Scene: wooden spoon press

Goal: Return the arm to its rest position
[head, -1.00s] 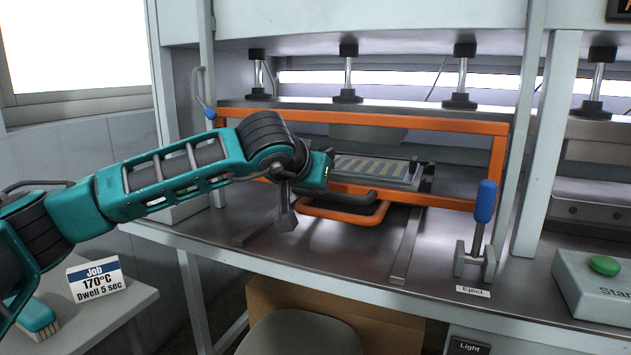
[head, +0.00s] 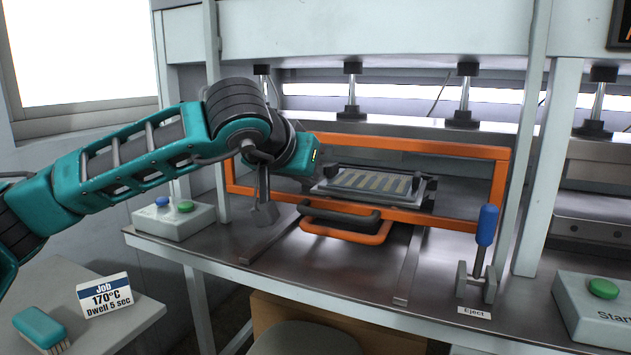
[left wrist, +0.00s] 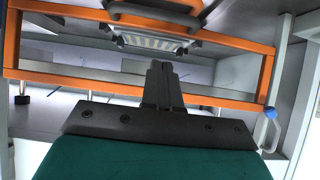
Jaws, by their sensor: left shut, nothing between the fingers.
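My left arm comes in from the left in the head view. Its gripper (head: 264,215) hangs in front of the left part of the orange press frame, above the bench and clear of the handles. In the left wrist view the gripper's dark fingers (left wrist: 160,80) are together with nothing between them. The orange guard frame (head: 420,147) stands across the press, with an orange handle (head: 350,236) and a black handle (head: 338,216) in front of it. A mould tray with pale slots (head: 370,181) sits behind the frame. My right gripper is not in view.
The blue eject lever (head: 486,226) stands to the right. A start box with a green button (head: 603,288) is at the far right. A two-button box (head: 172,222) stands on the left. A job card (head: 104,296) and a teal brush (head: 40,328) are on the side table.

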